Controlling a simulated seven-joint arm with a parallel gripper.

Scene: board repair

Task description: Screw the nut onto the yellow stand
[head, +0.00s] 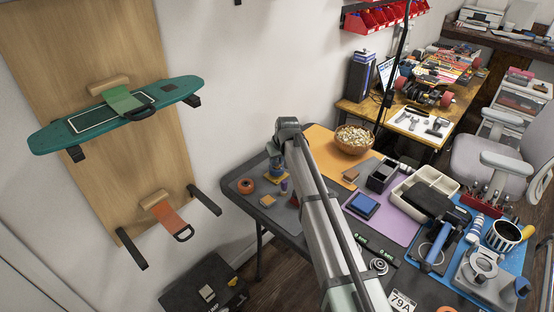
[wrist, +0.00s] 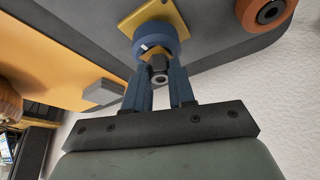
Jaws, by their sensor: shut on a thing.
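In the wrist view the yellow stand (wrist: 176,14) shows as a plate on the dark grey table, with a blue wheel (wrist: 155,40) at it. The dark nut (wrist: 159,65) is in front of the wheel's centre, with a round grey end showing at it. My gripper (wrist: 158,80) has its two blue fingers on either side of the nut and is shut on it. The nut looks close to the wheel's centre; how far it is threaded cannot be told. In the head view the blue wheel (head: 276,168) is small at the table's left end, and my arm hides most of the gripper.
An orange wheel (wrist: 266,10) lies to the right in the wrist view. A grey block (wrist: 103,92) lies at the orange mat's edge (wrist: 60,60). In the head view a wooden bowl (head: 354,140) and a cream organizer tray (head: 428,181) stand farther right on the table.

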